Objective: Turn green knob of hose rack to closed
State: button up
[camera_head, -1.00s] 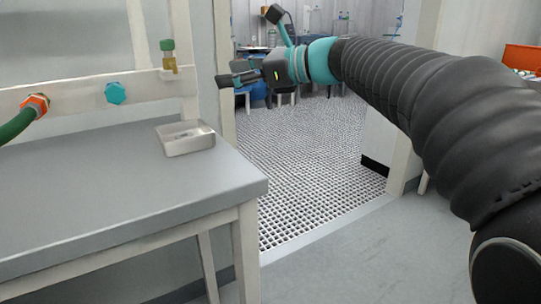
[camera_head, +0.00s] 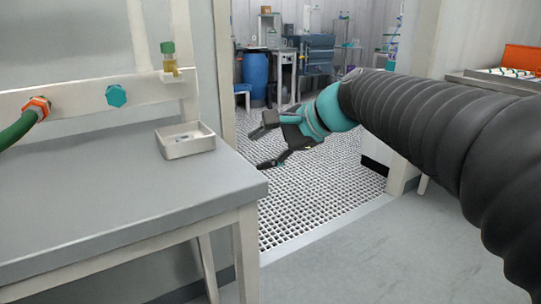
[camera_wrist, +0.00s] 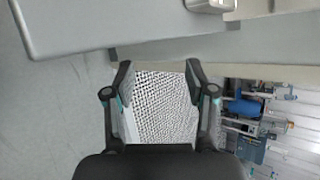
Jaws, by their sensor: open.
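The white rack rail (camera_head: 70,98) runs along the wall above the grey table in the head view. It carries an orange fitting (camera_head: 38,107) with a green hose (camera_head: 18,130), and a teal hexagonal knob (camera_head: 116,95). A small green-capped piece with a yellowish body (camera_head: 169,58) stands at the rail's right end. I cannot tell for sure which of these two is the green knob. My gripper (camera_head: 264,149) is open and empty, right of the table and well apart from the rail. Its two fingers (camera_wrist: 158,68) show spread in the wrist view, with only floor between them.
A doorway with grated floor (camera_head: 310,190) opens behind my gripper. A blue barrel (camera_head: 256,75) stands beyond.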

jog(key=shift+s+d+f+n+h, duration=0.2)
jog(key=shift+s+d+f, duration=0.15)
jog(key=shift+s, duration=0.15)
jog(key=shift+s+d+f+n+h, duration=0.2)
jog(key=shift+s+d+f, duration=0.1)
jog(key=shift+s, duration=0.15)
